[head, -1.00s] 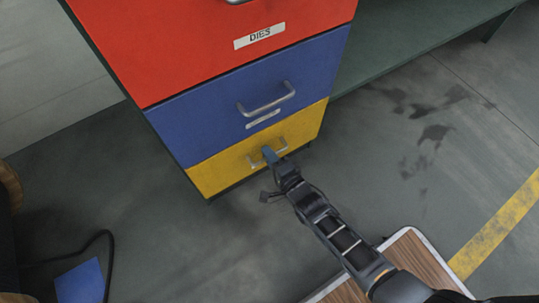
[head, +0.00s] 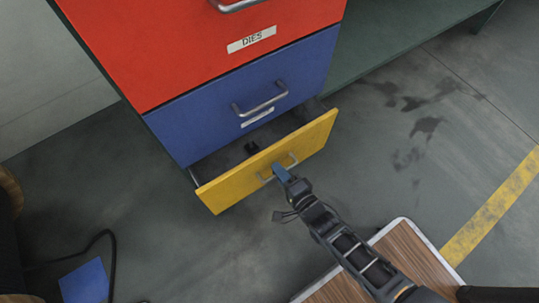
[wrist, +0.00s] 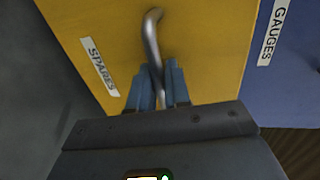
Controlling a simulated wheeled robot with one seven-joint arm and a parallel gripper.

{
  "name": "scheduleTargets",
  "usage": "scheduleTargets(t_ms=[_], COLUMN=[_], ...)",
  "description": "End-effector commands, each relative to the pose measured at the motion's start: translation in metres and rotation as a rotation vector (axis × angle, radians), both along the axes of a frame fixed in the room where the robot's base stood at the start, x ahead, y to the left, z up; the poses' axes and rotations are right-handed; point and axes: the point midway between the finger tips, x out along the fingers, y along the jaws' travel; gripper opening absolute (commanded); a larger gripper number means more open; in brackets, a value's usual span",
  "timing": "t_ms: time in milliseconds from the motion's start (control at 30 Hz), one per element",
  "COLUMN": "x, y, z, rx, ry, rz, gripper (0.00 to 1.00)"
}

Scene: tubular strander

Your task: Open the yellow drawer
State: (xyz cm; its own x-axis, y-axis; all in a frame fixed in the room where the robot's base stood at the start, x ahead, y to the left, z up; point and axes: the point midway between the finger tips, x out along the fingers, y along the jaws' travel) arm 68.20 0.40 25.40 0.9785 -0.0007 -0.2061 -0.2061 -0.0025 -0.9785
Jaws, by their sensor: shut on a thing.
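The yellow drawer (head: 222,189) is the lowest of the stack and stands partly pulled out; a dark inside shows behind its front. A small dark object (head: 251,148) is visible inside. Its metal handle (head: 292,158) is on the front face, and it also shows in the wrist view (wrist: 152,38). My gripper (head: 280,172) is shut on that handle, with its blue fingertips on either side of the bar in the wrist view (wrist: 159,88). A "SPARES" label (wrist: 100,67) is on the yellow front. Part of the handle is hidden by my fingers.
Above are a shut blue drawer (head: 190,122) and a red drawer (head: 180,50) labelled "DIES". A wood-topped surface (head: 415,262) with a pale edge is at the lower right. A blue sheet (head: 83,282) and black cable (head: 105,240) lie at the lower left.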

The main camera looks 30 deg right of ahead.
Motion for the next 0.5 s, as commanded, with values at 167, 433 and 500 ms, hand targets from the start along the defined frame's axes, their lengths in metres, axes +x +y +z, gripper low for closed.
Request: scheduleTargets(t_ms=[167,433,500], x=[-0.055,-0.129,-0.146], y=[0.001,0.001,0.001], z=[0.0,-0.001,-0.002], rx=[0.001,0.0,0.0], ry=[0.008,0.007,0.007], rz=[0.003,0.003,0.002], gripper=[0.0,0.0,0.0])
